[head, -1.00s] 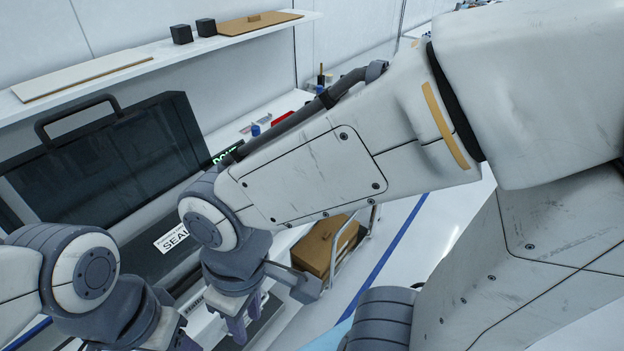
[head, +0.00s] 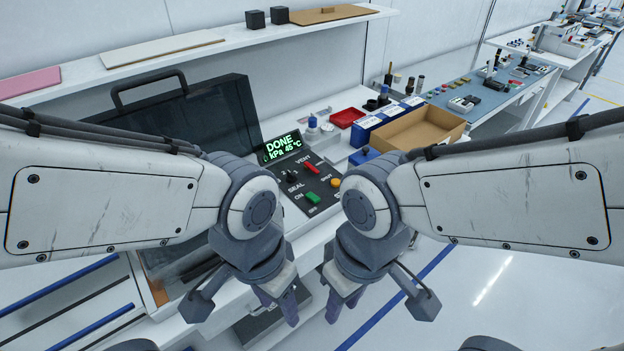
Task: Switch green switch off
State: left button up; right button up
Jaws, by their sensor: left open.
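The green switch (head: 313,198) sits on a dark control panel (head: 296,184), between the label ON on its left and a small label below it. Which way it is set is too small to tell. My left gripper (head: 279,305) hangs below and in front of the panel, open and empty. My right gripper (head: 344,303) hangs beside it to the right, also in front of the panel; its fingers look apart with nothing between them. Neither gripper touches the switch.
The panel also has a red switch (head: 312,168), a black knob (head: 292,178) and an orange button (head: 336,182). A display (head: 282,147) reads DONE. A dark lidded machine (head: 180,120) stands left. A cardboard tray (head: 420,133) and blue boxes are at right.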

aim_at(310, 196)
jog(key=z, duration=0.75)
jog(key=i, duration=0.35)
jog(key=u, duration=1.35)
